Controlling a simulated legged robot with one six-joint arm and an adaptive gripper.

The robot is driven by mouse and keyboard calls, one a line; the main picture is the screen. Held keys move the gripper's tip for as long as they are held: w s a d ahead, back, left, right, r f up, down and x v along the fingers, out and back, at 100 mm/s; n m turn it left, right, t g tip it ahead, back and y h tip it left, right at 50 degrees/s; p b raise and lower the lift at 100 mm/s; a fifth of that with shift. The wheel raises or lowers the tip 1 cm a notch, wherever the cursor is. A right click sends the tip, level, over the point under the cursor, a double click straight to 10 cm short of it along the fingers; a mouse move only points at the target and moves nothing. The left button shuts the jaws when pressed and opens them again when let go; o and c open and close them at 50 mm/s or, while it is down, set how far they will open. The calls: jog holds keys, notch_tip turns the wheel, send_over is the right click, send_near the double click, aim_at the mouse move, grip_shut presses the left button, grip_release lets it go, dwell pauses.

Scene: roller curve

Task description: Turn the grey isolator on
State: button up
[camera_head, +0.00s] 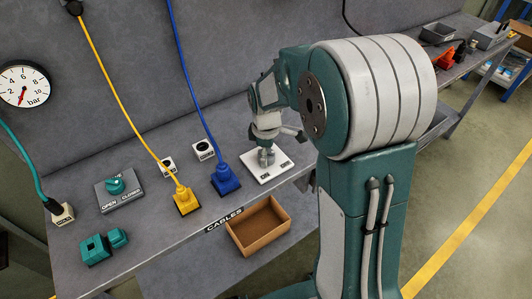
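A pale square plate (283,172) lies on the grey bench near its front edge, right of the blue plug.
A blue plug (225,179) and a yellow plug (185,200) with cables stand left of the plate. A teal knob (117,186) sits on a plate marked open and closed. A brown box (258,228) is below the bench edge, beside a CABLES label.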

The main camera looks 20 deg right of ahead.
jog(key=shift+c, duration=1.2)
jog(key=shift+m, duration=0.3)
jog(key=m, duration=0.3)
jog(key=shift+m, duration=0.3)
jog(key=m, duration=0.4)
jog(key=shift+m, duration=0.3)
jog(key=m, duration=0.4)
jog(key=shift+m, duration=2.5)
